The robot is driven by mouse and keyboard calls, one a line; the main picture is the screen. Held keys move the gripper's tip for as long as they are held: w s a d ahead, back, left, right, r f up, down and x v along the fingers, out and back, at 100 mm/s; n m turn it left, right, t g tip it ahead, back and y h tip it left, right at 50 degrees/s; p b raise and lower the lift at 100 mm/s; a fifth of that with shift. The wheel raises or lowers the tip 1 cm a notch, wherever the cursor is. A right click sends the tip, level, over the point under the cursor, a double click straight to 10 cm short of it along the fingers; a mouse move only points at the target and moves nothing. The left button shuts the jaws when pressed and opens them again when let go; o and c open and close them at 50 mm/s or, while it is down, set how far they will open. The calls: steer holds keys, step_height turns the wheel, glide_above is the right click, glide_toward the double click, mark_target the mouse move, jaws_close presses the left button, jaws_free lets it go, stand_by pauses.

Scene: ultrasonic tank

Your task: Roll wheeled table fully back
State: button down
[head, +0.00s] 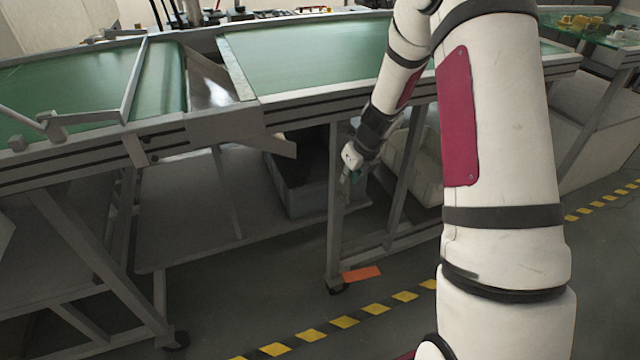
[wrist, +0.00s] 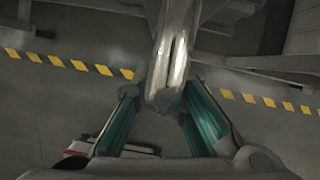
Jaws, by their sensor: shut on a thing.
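The wheeled table with a green top (head: 300,48) and grey frame stands across the middle of the head view. Its near upright leg (head: 336,215) ends in a dark caster on the floor. My gripper (head: 350,176) is low at this leg, below the table's edge. In the wrist view, a shiny metal post (wrist: 174,60) comes down between the teal fingers of my gripper (wrist: 160,105). The fingers are shut on this post, which I take to be the leg. Their exact contact points are partly hidden.
Another green-topped table (head: 70,85) stands close at left, with a sloped metal chute between. A grey bin (head: 300,190) sits on the lower shelf. An orange piece (head: 362,273) lies by the caster. Yellow-black floor tape (head: 345,322) runs across the front.

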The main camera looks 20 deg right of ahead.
steer(key=d, duration=2.6)
steer(key=shift+s+f, duration=0.1)
steer(key=c, duration=1.6)
jaws_free()
steer(key=v, duration=1.2)
steer(key=shift+d, duration=0.1)
